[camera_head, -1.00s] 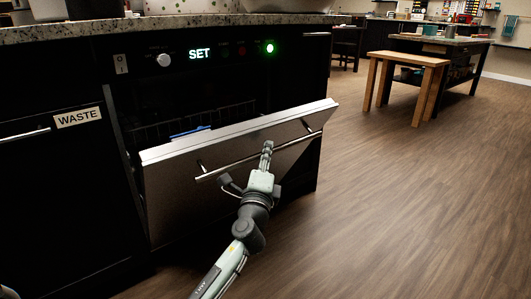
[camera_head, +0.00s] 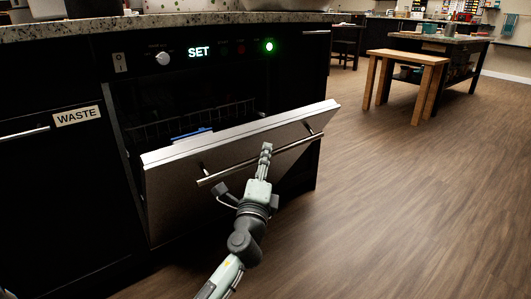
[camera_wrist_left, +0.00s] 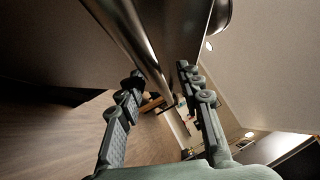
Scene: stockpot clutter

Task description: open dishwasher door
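The dishwasher door (camera_head: 185,190) is a steel panel tilted partly open, its top edge leaning out from the dark cabinet. Its bar handle (camera_head: 225,175) runs across the upper front. My left gripper (camera_head: 266,153) is at the middle of this handle. In the left wrist view, the handle (camera_wrist_left: 155,45) passes between the two fingertips of my left gripper (camera_wrist_left: 160,72), which are close in on both sides of it. Contact on both sides is hard to see. My right gripper is not in view.
A dark rack (camera_head: 155,128) and a blue item (camera_head: 192,134) show inside the dishwasher. The control panel reads SET beside a green light (camera_head: 269,46). A waste cabinet (camera_head: 50,180) stands at left. Open wooden floor (camera_head: 410,200) lies at right, with a wooden bench (camera_head: 408,58) behind.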

